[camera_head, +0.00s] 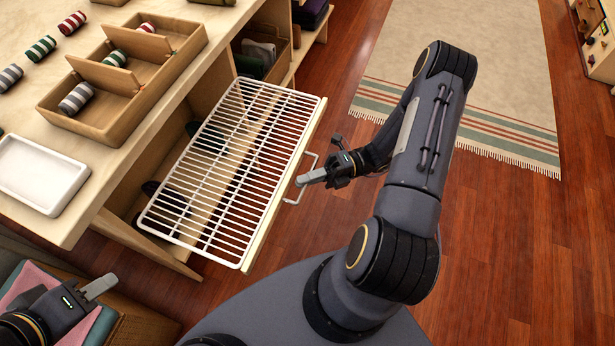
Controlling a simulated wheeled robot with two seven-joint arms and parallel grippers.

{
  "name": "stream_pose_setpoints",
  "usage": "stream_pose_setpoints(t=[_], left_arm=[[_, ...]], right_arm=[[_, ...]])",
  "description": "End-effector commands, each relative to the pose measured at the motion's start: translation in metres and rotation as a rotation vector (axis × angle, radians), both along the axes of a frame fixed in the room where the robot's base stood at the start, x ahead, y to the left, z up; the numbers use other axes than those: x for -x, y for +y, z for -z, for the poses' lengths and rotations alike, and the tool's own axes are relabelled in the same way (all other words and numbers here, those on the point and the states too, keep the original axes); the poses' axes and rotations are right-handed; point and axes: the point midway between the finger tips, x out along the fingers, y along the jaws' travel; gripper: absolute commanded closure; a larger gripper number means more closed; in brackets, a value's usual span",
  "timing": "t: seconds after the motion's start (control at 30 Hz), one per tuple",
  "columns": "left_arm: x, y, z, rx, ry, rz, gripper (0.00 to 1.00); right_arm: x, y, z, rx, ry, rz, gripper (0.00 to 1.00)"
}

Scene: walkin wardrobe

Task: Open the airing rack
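The airing rack (262,107) is a white wire grid with a pale wooden front panel (283,190). It stands pulled out from under the wooden counter, over the floor. A metal bar handle (316,158) sits on the front panel. My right gripper (306,179) is at the middle of this handle, and its fingers look closed on the bar. My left gripper (100,287) is at the lower left, away from the rack, above a basket with folded cloth. Its finger gap cannot be made out.
A wooden divided tray (100,128) with rolled cloths and a white tray (40,172) stand on the counter (128,165). Dark shoes (150,188) show below the rack. The basket (146,322) is at the lower left. Open wooden floor and a rug (470,50) lie to the right.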

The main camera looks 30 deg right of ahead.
Motion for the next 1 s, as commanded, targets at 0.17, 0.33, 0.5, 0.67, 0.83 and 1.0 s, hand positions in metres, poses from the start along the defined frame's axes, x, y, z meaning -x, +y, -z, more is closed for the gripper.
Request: stream_pose_setpoints(t=[0.17, 0.33, 0.5, 0.67, 0.83, 1.0], left_arm=[[0.0, 0.0, 0.0, 0.0, 0.0, 0.0, 0.64], [0.0, 0.0, 0.0, 0.0, 0.0, 0.0, 0.64], [0.0, 0.0, 0.0, 0.0, 0.0, 0.0, 0.64], [0.0, 0.0, -0.002, 0.0, 0.0, 0.0, 0.64], [0.0, 0.0, -0.003, 0.0, 0.0, 0.0, 0.64], [0.0, 0.0, -0.003, 0.0, 0.0, 0.0, 0.64]], right_arm=[[0.0, 0.0, 0.0, 0.001, 0.001, -0.002, 0.71], [0.0, 0.0, 0.0, 0.001, 0.0, -0.001, 0.7], [0.0, -0.003, 0.001, 0.002, 0.0, 0.0, 0.7], [0.003, -0.025, 0.004, 0.004, 0.0, 0.002, 0.7], [0.006, -0.054, 0.008, 0.005, 0.001, 0.001, 0.7], [0.008, -0.073, 0.011, 0.002, 0.0, -0.001, 0.7]])
